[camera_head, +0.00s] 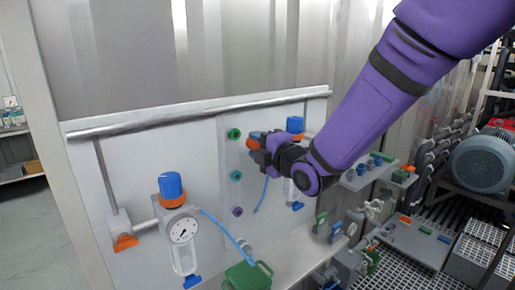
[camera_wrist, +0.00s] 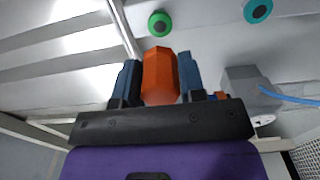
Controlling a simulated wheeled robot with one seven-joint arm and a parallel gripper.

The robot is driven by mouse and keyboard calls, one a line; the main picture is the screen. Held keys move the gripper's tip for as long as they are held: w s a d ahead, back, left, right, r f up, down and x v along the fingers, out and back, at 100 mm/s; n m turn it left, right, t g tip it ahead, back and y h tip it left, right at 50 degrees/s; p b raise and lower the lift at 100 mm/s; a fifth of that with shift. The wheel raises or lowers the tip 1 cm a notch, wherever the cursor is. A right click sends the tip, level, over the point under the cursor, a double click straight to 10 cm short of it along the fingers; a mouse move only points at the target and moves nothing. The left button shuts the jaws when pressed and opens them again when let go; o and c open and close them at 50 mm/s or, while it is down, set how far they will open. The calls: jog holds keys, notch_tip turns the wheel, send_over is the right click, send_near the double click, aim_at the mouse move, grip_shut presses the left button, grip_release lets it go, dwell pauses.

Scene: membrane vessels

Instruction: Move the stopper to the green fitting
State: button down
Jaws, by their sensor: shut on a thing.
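My gripper (camera_head: 258,141) is shut on an orange stopper (camera_wrist: 160,77), which sits between its two dark blue fingers in the wrist view. In the head view a small orange part of the stopper (camera_head: 252,144) shows at the fingertips. The green fitting (camera_head: 234,133) is a ring on the pale panel, just left of the gripper in the head view. In the wrist view the green fitting (camera_wrist: 160,23) lies straight beyond the stopper's tip, with a visible gap between them.
Below the green fitting are a teal fitting (camera_head: 236,175) and a purple one (camera_head: 237,211). A gauge unit with a blue knob (camera_head: 171,187) stands left. Another blue-knobbed unit (camera_head: 295,124) is behind my gripper. A metal rail (camera_head: 200,113) runs along the panel top.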

jog(key=shift+x, duration=2.9)
jog(key=shift+w+a, duration=0.35)
jog(key=shift+w, duration=0.1)
dwell(0.3)
jog(key=c, duration=0.6)
grip_release()
send_near(236, 135)
jog(key=v, duration=0.3)
jog(key=shift+s+d, duration=0.15)
jog(key=shift+s, duration=0.05)
